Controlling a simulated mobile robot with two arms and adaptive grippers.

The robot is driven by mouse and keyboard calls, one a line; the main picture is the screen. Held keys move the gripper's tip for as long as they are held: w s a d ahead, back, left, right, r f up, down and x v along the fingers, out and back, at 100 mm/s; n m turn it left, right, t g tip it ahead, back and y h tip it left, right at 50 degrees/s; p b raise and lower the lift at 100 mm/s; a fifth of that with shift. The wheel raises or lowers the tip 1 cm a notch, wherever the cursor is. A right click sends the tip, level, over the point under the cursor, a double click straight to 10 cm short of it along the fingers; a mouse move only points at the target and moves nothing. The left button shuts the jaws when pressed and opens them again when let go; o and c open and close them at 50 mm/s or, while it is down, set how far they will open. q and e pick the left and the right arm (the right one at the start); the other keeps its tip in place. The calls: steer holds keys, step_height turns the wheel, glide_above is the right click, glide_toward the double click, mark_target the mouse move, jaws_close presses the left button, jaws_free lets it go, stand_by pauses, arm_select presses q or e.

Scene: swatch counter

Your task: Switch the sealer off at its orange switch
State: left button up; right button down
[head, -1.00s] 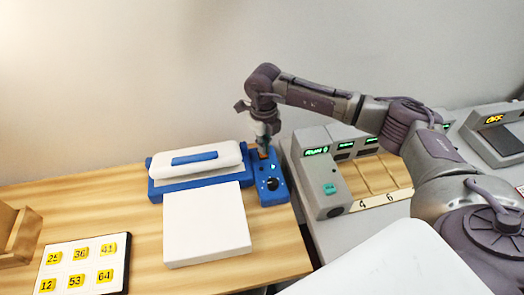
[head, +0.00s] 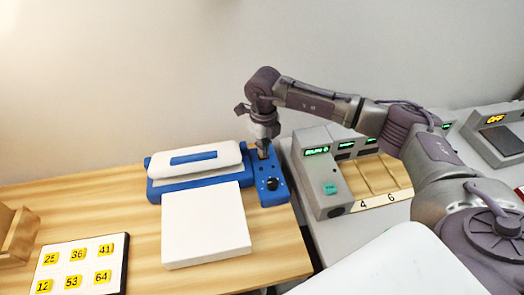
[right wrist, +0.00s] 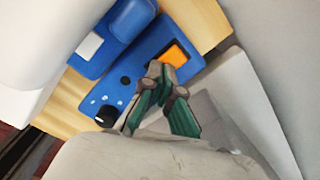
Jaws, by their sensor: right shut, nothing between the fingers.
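The sealer (head: 200,158) is a white and blue machine on the wooden counter. Its blue control panel (head: 275,196) is at its right and carries a dark knob (head: 272,184). The orange switch (right wrist: 174,55) shows clearly in the right wrist view, at the panel's far end; in the head view my gripper mostly hides it. My right gripper (head: 264,153) is shut and empty, pointing down over the switch end of the panel. In the right wrist view its fingertips (right wrist: 166,80) are just beside the switch; I cannot tell whether they touch. My left gripper is not in view.
A white block (head: 205,228) lies in front of the sealer. A grey machine (head: 322,185) with green displays stands close right of the panel. A board with yellow number tags (head: 80,265) lies front left, beside a wooden holder (head: 15,235).

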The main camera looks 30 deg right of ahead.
steer(key=shift+s, duration=0.1)
steer(key=shift+r+p, duration=0.75)
steer(key=shift+r, duration=0.05)
steer(key=shift+r+p, duration=1.45)
steer(key=shift+r, duration=1.1)
